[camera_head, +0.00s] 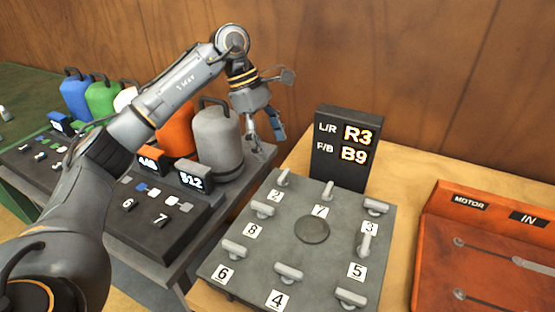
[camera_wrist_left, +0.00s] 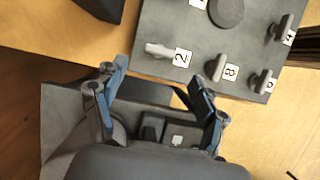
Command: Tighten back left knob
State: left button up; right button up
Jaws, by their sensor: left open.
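The dark grey plate (camera_head: 300,262) carries several light grey knobs with number labels. The back left knob (camera_head: 283,177) stands by the label 2; it also shows in the left wrist view (camera_wrist_left: 158,50), just beyond my fingertips. My left gripper (camera_head: 265,138) is open and empty, above and to the left of this knob, near the grey jug. In the left wrist view my left gripper (camera_wrist_left: 155,80) has its blue-padded fingers spread apart, not touching the knob. My right gripper is not in view.
A black display (camera_head: 345,148) behind the plate reads L/R R3 and F/B B9. A grey jug (camera_head: 217,140) and an orange jug (camera_head: 177,130) stand left of my gripper. An orange tray (camera_head: 480,265) marked MOTOR and IN lies at right. A wooden wall closes the back.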

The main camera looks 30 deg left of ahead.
pick_arm(q)
jog(key=v, duration=0.5)
dwell(0.4)
